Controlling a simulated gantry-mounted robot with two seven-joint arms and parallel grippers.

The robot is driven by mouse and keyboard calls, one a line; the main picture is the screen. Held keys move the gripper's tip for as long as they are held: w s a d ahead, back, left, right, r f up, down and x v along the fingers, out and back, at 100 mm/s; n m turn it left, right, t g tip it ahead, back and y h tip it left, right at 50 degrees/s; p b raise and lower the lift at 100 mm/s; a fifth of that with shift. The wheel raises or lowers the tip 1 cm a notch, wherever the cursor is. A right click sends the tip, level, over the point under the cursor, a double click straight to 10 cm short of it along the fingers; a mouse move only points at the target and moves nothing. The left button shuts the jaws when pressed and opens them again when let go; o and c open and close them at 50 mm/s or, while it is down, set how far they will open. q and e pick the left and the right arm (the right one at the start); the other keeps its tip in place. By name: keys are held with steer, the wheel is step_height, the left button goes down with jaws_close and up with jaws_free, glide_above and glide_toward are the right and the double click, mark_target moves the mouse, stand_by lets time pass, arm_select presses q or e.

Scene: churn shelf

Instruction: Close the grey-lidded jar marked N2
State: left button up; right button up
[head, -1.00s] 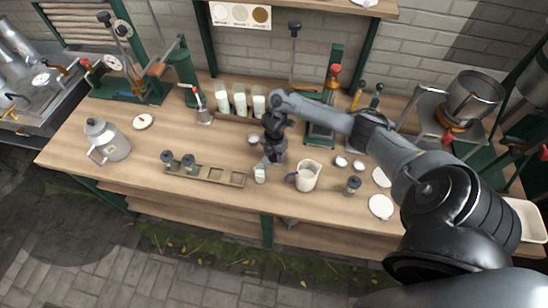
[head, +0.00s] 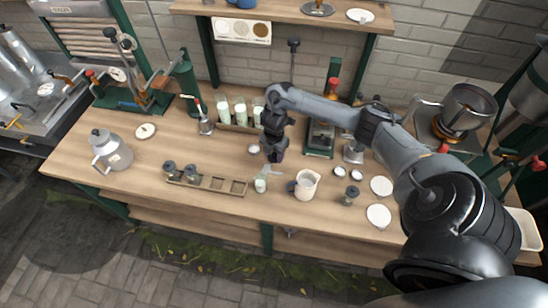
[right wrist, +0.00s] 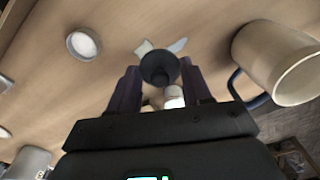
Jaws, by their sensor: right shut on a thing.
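My right gripper (head: 275,157) is above the middle of the bench, behind a small jar with pale green-white contents (head: 261,185). In the right wrist view its fingers (right wrist: 160,88) are shut on a dark round lid-like piece (right wrist: 158,68), which the gripper hides in the head view. A small white thing (right wrist: 174,97) shows between the fingers; I cannot tell if it is the jar. I cannot read an N2 mark on anything. My left gripper is not in view.
A cream jug (head: 306,185) stands right of the small jar. A wooden rack (head: 222,184) with dark-topped jars is at left. Several milky jars (head: 240,110) stand at the back. A white cap (head: 254,149) lies left of the gripper.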

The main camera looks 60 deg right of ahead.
steer(key=shift+r+p, duration=0.4)
steer(key=shift+r, duration=1)
